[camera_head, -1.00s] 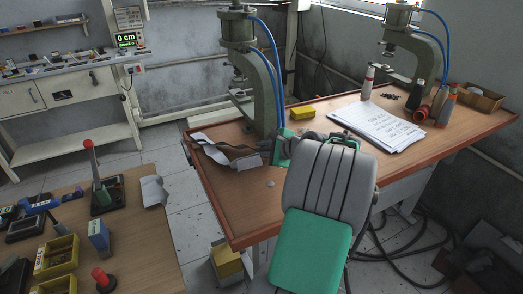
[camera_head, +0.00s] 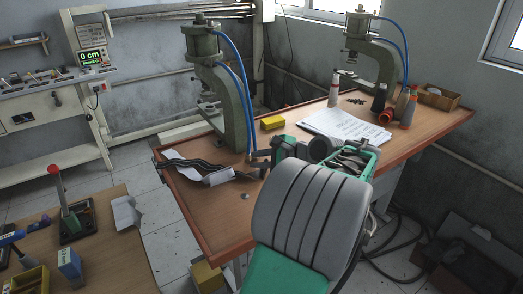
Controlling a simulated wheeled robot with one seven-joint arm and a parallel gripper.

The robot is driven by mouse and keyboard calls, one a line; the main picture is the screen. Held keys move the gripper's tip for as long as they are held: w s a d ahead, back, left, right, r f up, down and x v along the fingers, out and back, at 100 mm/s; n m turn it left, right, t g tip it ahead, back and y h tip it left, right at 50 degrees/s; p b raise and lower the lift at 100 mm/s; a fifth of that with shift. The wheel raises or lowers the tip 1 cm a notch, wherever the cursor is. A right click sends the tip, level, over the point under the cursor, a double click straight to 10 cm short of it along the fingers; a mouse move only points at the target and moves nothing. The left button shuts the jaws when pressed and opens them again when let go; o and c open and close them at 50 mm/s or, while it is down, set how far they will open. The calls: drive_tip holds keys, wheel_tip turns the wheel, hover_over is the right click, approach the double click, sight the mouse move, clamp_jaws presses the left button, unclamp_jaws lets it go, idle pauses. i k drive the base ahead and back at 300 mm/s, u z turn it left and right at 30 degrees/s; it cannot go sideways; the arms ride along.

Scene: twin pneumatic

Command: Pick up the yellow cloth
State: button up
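A small yellow thing (camera_head: 272,123) lies on the wooden worktable, right of the base of the near press. It looks like a folded block; I cannot make out any cloth texture. My gripper (camera_head: 259,160) is small and dark, at the end of my grey and green arm. It is low over the table, nearer to me than the yellow thing and slightly left of it. They look apart. The fingers are too small and dark to tell whether they are open or shut.
The near green press (camera_head: 233,110) with blue hoses stands just left of the yellow thing. White papers (camera_head: 342,124) lie to its right. Bottles (camera_head: 408,110) and the far press (camera_head: 372,62) stand farther right.

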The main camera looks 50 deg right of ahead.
sight(273, 122)
drive_tip(key=z, duration=1.6)
